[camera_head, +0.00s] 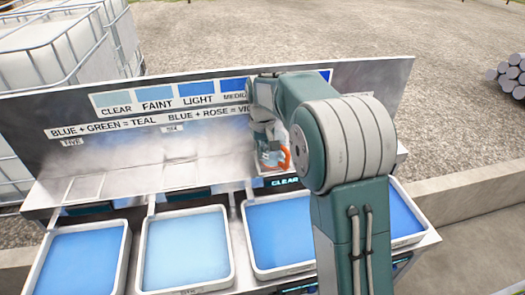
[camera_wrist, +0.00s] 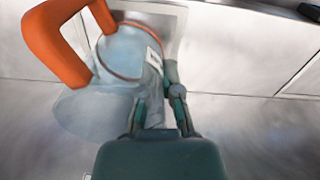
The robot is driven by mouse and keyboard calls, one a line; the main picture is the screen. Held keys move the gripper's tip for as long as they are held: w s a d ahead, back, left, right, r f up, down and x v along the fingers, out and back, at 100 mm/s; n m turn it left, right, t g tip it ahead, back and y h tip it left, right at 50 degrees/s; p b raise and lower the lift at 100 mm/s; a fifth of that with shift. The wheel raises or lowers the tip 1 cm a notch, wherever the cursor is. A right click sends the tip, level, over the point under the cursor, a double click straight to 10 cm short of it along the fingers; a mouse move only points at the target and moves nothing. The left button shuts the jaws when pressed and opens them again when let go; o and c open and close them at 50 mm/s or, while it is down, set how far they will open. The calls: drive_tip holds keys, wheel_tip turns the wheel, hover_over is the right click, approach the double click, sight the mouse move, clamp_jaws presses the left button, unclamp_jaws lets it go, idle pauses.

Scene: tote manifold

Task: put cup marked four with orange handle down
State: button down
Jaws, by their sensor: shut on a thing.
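The cup (camera_wrist: 122,52) shows in the wrist view as a pale, see-through cup with an orange rim line and a thick orange handle (camera_wrist: 52,42) at the left. A small white label sits on its side by my fingers; its mark is too blurred to read. My gripper (camera_wrist: 164,72) is shut on the cup's side, opposite the handle. In the head view, the orange handle (camera_head: 285,158) shows beside my gripper (camera_head: 266,142), low in front of the back panel. My arm hides part of the cup there. I cannot tell whether the cup touches the metal surface.
Several white-rimmed trays of blue liquid, such as the left one (camera_head: 128,250), stand in front. The upright sign panel (camera_head: 130,143) is close behind the cup. The metal deck (camera_head: 95,188) left of the cup looks clear, with light haze over it.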

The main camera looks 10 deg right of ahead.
drive_tip(key=c, duration=0.8)
unclamp_jaws()
